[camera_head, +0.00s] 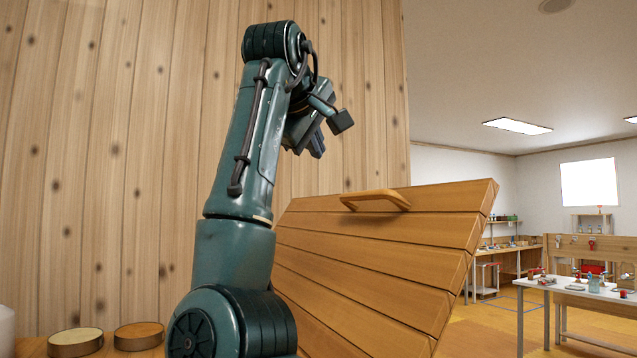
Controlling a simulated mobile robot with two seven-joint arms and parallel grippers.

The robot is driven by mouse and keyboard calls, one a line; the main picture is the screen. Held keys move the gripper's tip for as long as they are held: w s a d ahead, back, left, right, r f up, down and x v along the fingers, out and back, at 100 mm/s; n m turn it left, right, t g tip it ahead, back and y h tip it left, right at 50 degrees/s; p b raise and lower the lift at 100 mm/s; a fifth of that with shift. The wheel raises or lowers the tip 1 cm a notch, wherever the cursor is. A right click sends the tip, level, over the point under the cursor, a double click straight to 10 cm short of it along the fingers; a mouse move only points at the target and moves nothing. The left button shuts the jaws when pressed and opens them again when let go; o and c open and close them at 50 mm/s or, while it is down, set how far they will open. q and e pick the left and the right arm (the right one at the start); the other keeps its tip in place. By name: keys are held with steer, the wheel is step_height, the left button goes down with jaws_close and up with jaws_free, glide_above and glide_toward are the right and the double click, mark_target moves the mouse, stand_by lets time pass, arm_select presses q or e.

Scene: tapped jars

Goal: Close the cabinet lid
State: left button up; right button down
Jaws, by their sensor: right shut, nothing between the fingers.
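The cabinet lid (375,270) is a slatted panel of orange-brown planks. My right gripper (317,147) is shut and empty. In the picture it is above and to the left of the handle, apart from it. My left gripper is not in view.
A knotty plank wall (120,150) fills the left. Two round-lidded jars (75,344) (139,337) stand at the lower left, beside a partly seen white object (6,330). At the right, a white table (590,290) with small items stands farther back in the room.

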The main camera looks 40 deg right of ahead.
steer(key=p, duration=0.3)
glide_above(345, 213)
steer(key=f, duration=0.3)
steer(key=a+f, duration=0.1)
steer(key=f, duration=0.1)
steer(key=shift+w+f, duration=0.15)
steer(key=shift+d+f, duration=0.35)
steer(key=shift+d, duration=0.1)
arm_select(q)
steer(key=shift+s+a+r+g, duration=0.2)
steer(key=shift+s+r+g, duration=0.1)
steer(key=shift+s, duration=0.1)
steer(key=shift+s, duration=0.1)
